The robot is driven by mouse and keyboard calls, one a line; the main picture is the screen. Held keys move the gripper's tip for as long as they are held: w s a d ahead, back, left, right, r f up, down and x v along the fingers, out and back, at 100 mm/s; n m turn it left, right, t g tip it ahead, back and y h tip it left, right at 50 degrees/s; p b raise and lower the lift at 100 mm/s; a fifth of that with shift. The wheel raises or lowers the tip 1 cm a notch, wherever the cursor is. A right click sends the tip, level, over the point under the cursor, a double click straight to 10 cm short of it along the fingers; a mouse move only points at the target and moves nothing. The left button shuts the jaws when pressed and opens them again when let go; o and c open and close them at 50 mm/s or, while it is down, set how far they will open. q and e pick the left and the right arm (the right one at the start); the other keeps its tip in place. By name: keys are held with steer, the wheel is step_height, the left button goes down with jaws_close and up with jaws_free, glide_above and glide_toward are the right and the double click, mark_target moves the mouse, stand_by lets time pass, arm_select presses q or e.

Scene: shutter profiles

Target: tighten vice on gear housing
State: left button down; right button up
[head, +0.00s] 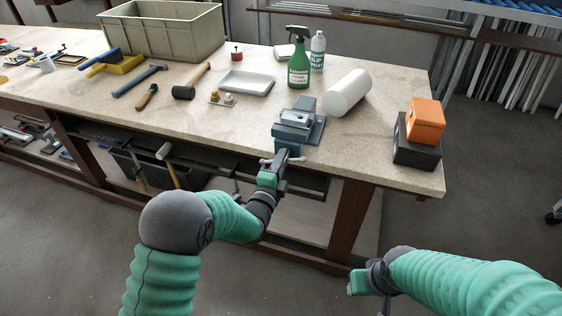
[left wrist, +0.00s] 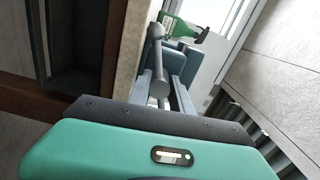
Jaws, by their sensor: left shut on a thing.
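The blue-grey vice (head: 297,127) is mounted at the front edge of the bench. A light metal piece, perhaps the gear housing (head: 296,117), shows at its jaws; I cannot tell how firmly it is held. My left gripper (head: 280,168) is at the vice handle (head: 291,158), just off the bench's front edge. In the left wrist view the grey handle (left wrist: 158,75) lies between the fingers, and the gripper (left wrist: 165,92) is shut on it. The vice body (left wrist: 182,57) shows beyond. My right gripper (head: 366,281) is low in front of the bench, away from the vice; its finger gap is unclear.
A green spray bottle (head: 299,63), a white bottle (head: 318,50) and a white roll (head: 347,93) stand or lie behind the vice. Orange (head: 426,120) and black boxes are stacked at the right corner. A mallet (head: 191,84) and a white tray (head: 246,83) lie left.

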arm_select(q)
steer(key=shift+s+d+f, duration=0.25)
steer(key=shift+f, duration=0.25)
steer(key=c, duration=1.4)
jaws_free()
steer(key=shift+o, duration=1.2)
steer(key=shift+r, duration=0.15)
steer(key=shift+w+r, duration=0.1)
steer(key=shift+r, duration=0.05)
steer(key=v, duration=1.7)
steer(key=shift+w, duration=0.1)
